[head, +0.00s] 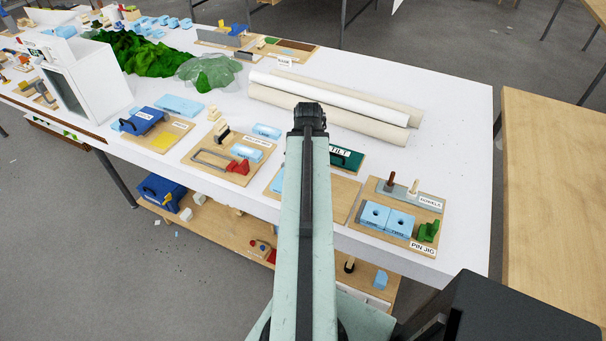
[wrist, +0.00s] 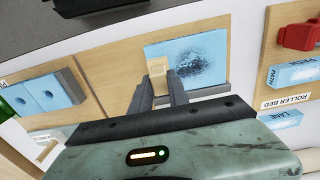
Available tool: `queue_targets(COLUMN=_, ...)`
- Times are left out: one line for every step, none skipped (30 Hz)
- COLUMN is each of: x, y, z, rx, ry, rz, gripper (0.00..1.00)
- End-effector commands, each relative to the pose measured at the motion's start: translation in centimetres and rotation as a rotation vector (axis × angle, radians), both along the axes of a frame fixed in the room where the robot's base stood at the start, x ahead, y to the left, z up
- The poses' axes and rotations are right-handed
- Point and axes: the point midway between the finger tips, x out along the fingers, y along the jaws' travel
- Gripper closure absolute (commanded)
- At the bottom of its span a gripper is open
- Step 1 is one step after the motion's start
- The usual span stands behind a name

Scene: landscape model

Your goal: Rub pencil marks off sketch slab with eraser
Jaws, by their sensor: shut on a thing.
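The sketch slab (wrist: 215,45) is a light blue block on a wooden board, with a dark grey patch of pencil marks (wrist: 195,64) across its middle. My gripper (wrist: 158,84) is shut on the cream eraser (wrist: 157,67). The eraser is at the slab's left part in the wrist view, beside the dark patch. I cannot tell whether it touches the surface. In the head view my arm hides the gripper, the eraser and most of the slab; only a blue edge of the slab (head: 277,181) shows.
A grey strip (wrist: 208,91) lies along the slab's near edge. The roller bed board (wrist: 279,85) with a red part stands to the right in the wrist view. Long rolls (head: 340,103) lie behind.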

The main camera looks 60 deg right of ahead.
Motion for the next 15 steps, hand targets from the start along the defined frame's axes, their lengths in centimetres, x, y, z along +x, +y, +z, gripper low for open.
queue_targets(x=0.0, y=0.0, z=-0.3, rx=0.0, ry=0.0, rz=0.0, gripper=1.0)
queue_targets(x=0.0, y=0.0, z=-0.4, rx=0.0, ry=0.0, rz=0.0, gripper=1.0)
queue_targets(x=0.1, y=0.0, z=-0.4, rx=0.0, ry=0.0, rz=0.0, gripper=1.0)
queue_targets(x=0.1, y=0.0, z=-0.3, rx=0.0, ry=0.0, rz=0.0, gripper=1.0)
queue_targets(x=0.1, y=0.0, z=-0.3, rx=0.0, ry=0.0, rz=0.0, gripper=1.0)
queue_targets(x=0.2, y=0.0, z=-0.3, rx=0.001, ry=0.0, rz=0.001, gripper=1.0)
queue_targets(x=0.3, y=0.0, z=-0.3, rx=0.001, ry=0.0, rz=0.001, gripper=1.0)
queue_targets(x=0.4, y=0.0, z=-0.3, rx=0.001, ry=-0.001, rz=0.001, gripper=1.0)
queue_targets(x=0.7, y=0.0, z=-0.3, rx=0.001, ry=-0.001, rz=0.002, gripper=1.0)
queue_targets(x=1.0, y=0.1, z=-0.3, rx=0.001, ry=-0.001, rz=0.003, gripper=1.0)
queue_targets(x=1.3, y=0.1, z=-0.2, rx=0.001, ry=-0.001, rz=0.004, gripper=1.0)
queue_targets(x=1.8, y=0.1, z=-0.2, rx=0.001, ry=-0.001, rz=0.004, gripper=1.0)
queue_targets(x=2.1, y=0.1, z=-0.2, rx=0.001, ry=-0.002, rz=0.003, gripper=1.0)
queue_targets(x=2.4, y=0.1, z=-0.2, rx=0.001, ry=-0.002, rz=0.003, gripper=1.0)
queue_targets(x=2.8, y=0.1, z=-0.1, rx=0.0, ry=-0.002, rz=0.003, gripper=1.0)
